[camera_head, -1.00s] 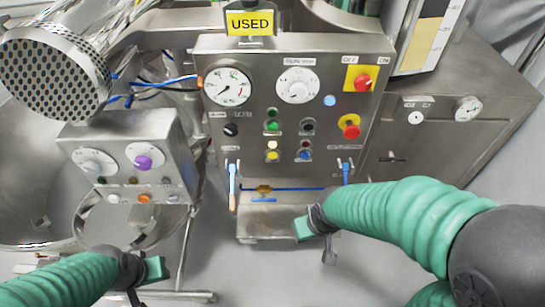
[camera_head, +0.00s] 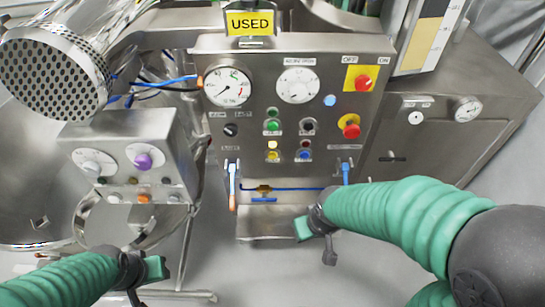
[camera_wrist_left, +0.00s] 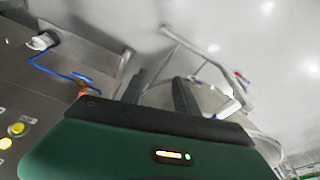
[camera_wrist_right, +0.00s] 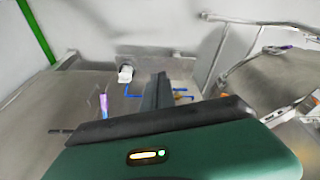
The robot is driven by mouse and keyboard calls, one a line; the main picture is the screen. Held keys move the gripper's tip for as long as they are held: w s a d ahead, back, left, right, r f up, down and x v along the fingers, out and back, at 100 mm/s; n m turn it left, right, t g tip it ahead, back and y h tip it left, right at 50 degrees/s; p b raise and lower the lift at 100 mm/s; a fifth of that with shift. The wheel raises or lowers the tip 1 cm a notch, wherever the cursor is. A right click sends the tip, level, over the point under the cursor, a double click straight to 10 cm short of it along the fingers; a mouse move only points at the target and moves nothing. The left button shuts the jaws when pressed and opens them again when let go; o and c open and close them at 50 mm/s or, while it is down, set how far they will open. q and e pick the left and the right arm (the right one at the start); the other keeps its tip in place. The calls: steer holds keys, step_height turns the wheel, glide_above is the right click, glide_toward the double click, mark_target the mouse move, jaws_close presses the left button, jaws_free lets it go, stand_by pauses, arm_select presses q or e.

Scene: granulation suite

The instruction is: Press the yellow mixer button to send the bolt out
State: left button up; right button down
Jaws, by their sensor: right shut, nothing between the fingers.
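The yellow button (camera_head: 273,156) sits low on the upright steel control panel, beside a blue button and under a pale lit lamp (camera_head: 272,145). It also shows at the left edge of the left wrist view (camera_wrist_left: 17,129). My right gripper (camera_head: 329,257) is shut and empty, in front of and below the panel, to the right of the steel outlet box. My left gripper (camera_head: 134,297) is low at the left, below the smaller control box; its fingers stand apart in the left wrist view (camera_wrist_left: 160,90). Neither gripper touches the button. I cannot make out a bolt.
The panel also carries gauges, a red knob (camera_head: 363,83) on yellow, and a red emergency stop (camera_head: 351,131). Blue-handled clamps (camera_head: 233,185) flank the outlet box (camera_head: 285,224). A smaller control box (camera_head: 130,170) stands left. The space before the panel's buttons is clear.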

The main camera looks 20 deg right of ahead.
mark_target(273, 155)
stand_by(0.8)
steer(key=w+a+f+n+t+y+p, duration=0.2)
steer(key=w+f+t, duration=0.3)
steer(key=w, duration=0.5)
steer(key=w+r+t+y, duration=0.2)
steer(key=w+r+t, duration=0.1)
steer(key=w, duration=1.2)
steer(key=shift+d+t+y, duration=0.15)
steer(key=shift+t+y, duration=0.15)
steer(key=shift+t, duration=0.1)
